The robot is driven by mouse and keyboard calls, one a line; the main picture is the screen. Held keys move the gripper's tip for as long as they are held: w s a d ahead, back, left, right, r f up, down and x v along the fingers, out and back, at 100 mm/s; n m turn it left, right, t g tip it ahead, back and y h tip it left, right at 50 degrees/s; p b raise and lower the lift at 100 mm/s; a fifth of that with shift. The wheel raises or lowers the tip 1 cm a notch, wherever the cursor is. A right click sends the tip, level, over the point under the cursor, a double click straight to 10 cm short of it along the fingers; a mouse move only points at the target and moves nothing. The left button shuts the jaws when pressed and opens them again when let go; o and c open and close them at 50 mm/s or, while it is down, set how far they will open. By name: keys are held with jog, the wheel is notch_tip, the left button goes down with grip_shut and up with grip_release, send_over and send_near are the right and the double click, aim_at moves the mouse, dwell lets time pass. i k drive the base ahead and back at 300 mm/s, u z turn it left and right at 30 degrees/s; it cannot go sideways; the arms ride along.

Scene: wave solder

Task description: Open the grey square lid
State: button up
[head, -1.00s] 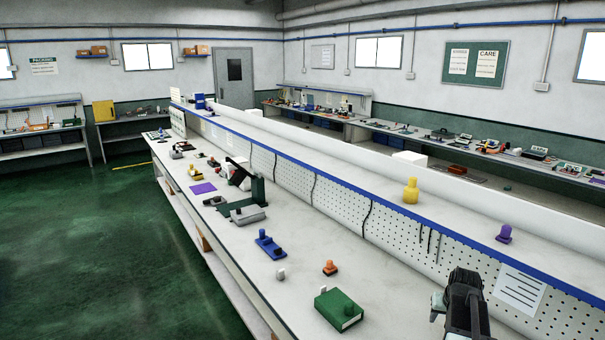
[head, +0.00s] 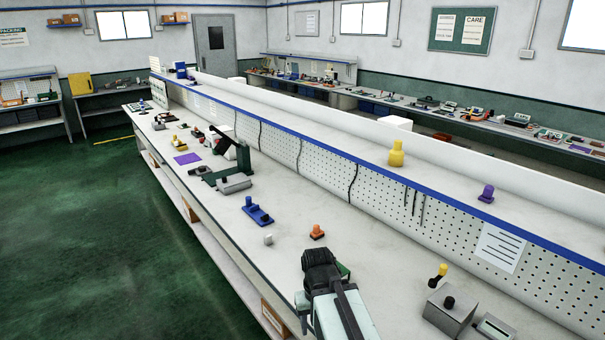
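A grey square box-like piece with a black knob on top (head: 447,312) stands on the bench at the lower right; its top looks shut, and I cannot tell where the lid's edge runs. Another grey piece with a dark knob (head: 235,186) lies farther back on the bench, by a dark green stand. My gripper (head: 319,258) is at the lower middle, left of the near grey box and apart from it. I see it from behind, so its fingertips are hidden. It covers most of a green box (head: 344,270).
An orange knobbed piece (head: 317,232), a small white piece (head: 268,239) and a blue block (head: 257,212) lie beyond my gripper. A yellow-topped lever (head: 438,273) stands behind the near grey box. The perforated panel (head: 380,195) bounds the bench's far side.

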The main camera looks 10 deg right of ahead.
aim_at(452, 301)
jog(key=z, duration=0.65)
jog(key=k, duration=0.7)
jog(key=u, duration=0.5)
jog(key=i, duration=1)
jog(key=z, duration=0.05)
